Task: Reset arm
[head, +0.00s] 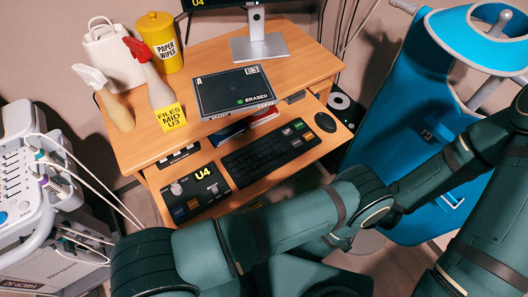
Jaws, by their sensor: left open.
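My left arm (265,235) comes in from the lower left and reaches across the front of the desk toward the right. Only a small part of my left gripper (338,242) shows, below and behind the arm's links, in front of the desk. It is open, and I see nothing held in it. My other arm (490,215) fills the right edge. I see no right gripper.
The wooden desk (300,68) bears a black box (234,92) marked ERASED, spray bottles, a yellow wipes canister (160,42) and a monitor stand (257,40). Its lower shelf holds a keyboard (268,150) and mouse. A cabled machine (22,180) stands left; a blue apron (400,105) hangs right.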

